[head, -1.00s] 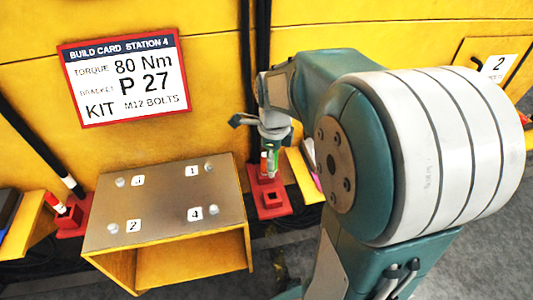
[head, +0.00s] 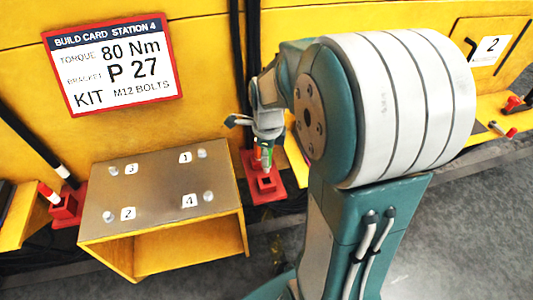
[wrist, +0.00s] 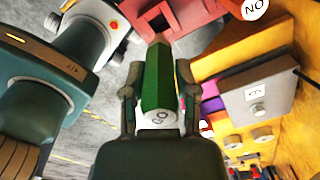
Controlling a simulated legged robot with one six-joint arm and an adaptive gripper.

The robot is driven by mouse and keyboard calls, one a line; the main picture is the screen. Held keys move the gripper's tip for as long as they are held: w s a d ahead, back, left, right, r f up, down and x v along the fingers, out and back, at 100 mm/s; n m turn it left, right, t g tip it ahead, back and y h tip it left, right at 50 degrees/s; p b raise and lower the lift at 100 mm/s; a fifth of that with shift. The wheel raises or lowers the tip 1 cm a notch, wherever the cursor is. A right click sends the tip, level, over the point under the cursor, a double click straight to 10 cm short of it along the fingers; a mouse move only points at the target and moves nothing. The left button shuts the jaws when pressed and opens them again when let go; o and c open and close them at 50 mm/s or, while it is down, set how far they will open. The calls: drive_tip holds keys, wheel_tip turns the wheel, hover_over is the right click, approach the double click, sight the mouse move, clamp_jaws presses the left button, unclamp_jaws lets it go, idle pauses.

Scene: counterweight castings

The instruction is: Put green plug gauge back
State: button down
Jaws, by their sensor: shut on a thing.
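The green plug gauge (wrist: 157,80) is between the two fingers of my gripper (wrist: 160,92) in the wrist view, and the gripper is shut on it. Its near end has a white face marked GO. Its tip points at a dark square hole in the red holder (wrist: 190,12). In the head view my gripper (head: 266,140) hangs over the red holder (head: 267,190) with the green gauge (head: 267,160) upright beneath it. The holder's square hole shows just in front of the gauge. Whether the tip touches the holder cannot be told.
A red-and-white piece stands close left of the gauge in the head view. A yellow stand (head: 180,250) with a numbered metal top is left of the holder. Another red holder (head: 68,205) is farther left. A yellow wall with a build card (head: 113,65) rises behind.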

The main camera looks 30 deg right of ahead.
sight(267, 172)
drive_tip(key=shift+f, duration=3.55)
drive_tip(key=shift+c, duration=1.5)
unclamp_jaws()
drive_tip(key=shift+r, duration=9.45)
drive_tip(key=s+a+n+t, duration=0.2)
drive_tip(key=s+a+n, duration=0.3)
drive_tip(key=n, duration=0.8)
drive_tip(key=s+a+r+n+t, duration=0.1)
drive_tip(key=s+a+n+t, duration=0.2)
drive_tip(key=n, duration=1.1)
drive_tip(key=s+a, duration=0.3)
drive_tip(key=s, duration=0.1)
drive_tip(key=shift+s+r, duration=0.2)
drive_tip(key=shift+r, duration=0.1)
